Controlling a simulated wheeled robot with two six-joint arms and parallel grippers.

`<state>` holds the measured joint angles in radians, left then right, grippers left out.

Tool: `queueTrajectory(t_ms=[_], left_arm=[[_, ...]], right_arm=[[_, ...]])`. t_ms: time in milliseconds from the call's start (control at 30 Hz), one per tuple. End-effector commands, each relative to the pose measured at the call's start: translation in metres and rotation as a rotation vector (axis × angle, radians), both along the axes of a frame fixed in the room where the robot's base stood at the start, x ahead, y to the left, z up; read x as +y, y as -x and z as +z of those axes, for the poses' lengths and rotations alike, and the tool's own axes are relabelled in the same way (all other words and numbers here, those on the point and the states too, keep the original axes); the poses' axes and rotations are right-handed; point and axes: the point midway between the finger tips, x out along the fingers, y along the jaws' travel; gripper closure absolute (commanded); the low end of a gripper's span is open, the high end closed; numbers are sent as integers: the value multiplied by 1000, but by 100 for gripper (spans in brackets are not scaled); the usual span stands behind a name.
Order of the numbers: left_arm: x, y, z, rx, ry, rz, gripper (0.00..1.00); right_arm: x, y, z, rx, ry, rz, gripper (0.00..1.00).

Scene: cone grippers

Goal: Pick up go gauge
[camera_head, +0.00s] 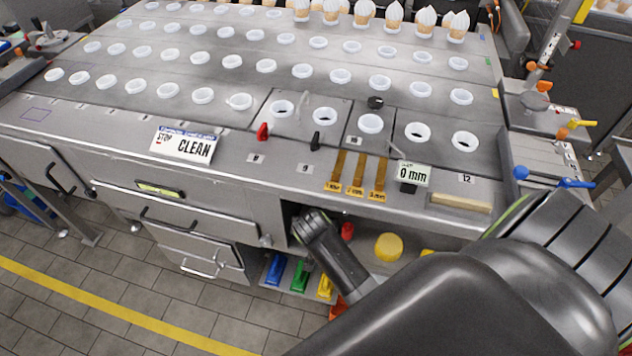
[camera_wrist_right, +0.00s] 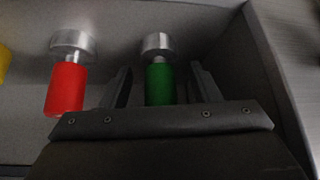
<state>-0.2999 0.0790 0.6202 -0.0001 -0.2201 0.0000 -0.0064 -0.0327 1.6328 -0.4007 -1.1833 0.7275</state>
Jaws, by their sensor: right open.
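A plug gauge with a green handle and a metal head (camera_wrist_right: 160,84), by its colour likely the go gauge, is in the right wrist view. My right gripper (camera_wrist_right: 162,88) is open, with one finger on each side of the green handle. I cannot tell whether the fingers touch it. A similar gauge with a red handle (camera_wrist_right: 66,88) is to its left, outside the fingers. In the head view my right arm reaches to the open shelf under the table, and the green gauge is hidden there. My left gripper is not in view.
The table (camera_head: 235,118) holds rows of white rings and several cones at the back. In the open shelf are a red cylinder (camera_head: 347,231), a yellow round thing (camera_head: 388,246), and blue, green and yellow items below. A wall (camera_wrist_right: 285,80) stands close on the wrist view's right.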

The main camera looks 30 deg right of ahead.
Motion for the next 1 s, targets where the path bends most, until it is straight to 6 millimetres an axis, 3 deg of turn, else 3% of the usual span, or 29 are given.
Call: queueTrajectory(t_ms=[200,600,1000], left_arm=[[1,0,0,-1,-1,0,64],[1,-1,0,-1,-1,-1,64],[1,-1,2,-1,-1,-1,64]], right_arm=[[0,0,0,-1,-1,1,45],[0,0,0,-1,0,1,96],[0,-1,2,-1,0,1,96]])
